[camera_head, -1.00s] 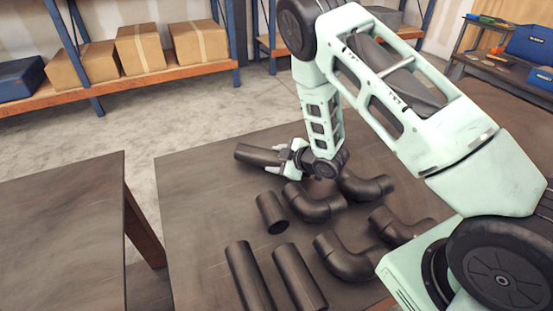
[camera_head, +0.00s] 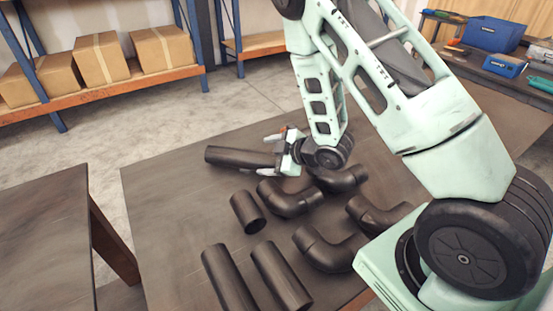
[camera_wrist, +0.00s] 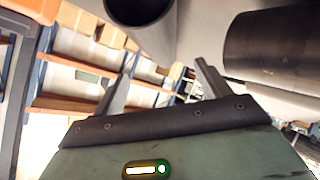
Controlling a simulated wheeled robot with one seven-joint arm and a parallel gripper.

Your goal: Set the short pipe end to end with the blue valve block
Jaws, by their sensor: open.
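The short pipe (camera_head: 247,212) is a dark, stubby tube lying on the table in the head view, nearer than my gripper. My gripper (camera_head: 278,155) is open at the far side of the table, with its fingers by the right end of a longer dark pipe (camera_head: 238,157). I cannot tell whether they touch it. In the wrist view my gripper's fingers (camera_wrist: 162,88) stand apart with nothing between them. A dark pipe (camera_wrist: 275,45) lies to their right, and a round pipe mouth (camera_wrist: 140,8) shows above. I cannot make out a blue valve block.
Several dark elbows (camera_head: 290,199) lie right of the short pipe, below my arm. Two long pipes (camera_head: 229,280) lie at the table's front. The table (camera_head: 165,190) is bare on the left. A second table (camera_head: 45,235), a box shelf (camera_head: 100,95) and a bench with blue cases (camera_head: 495,35) surround it.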

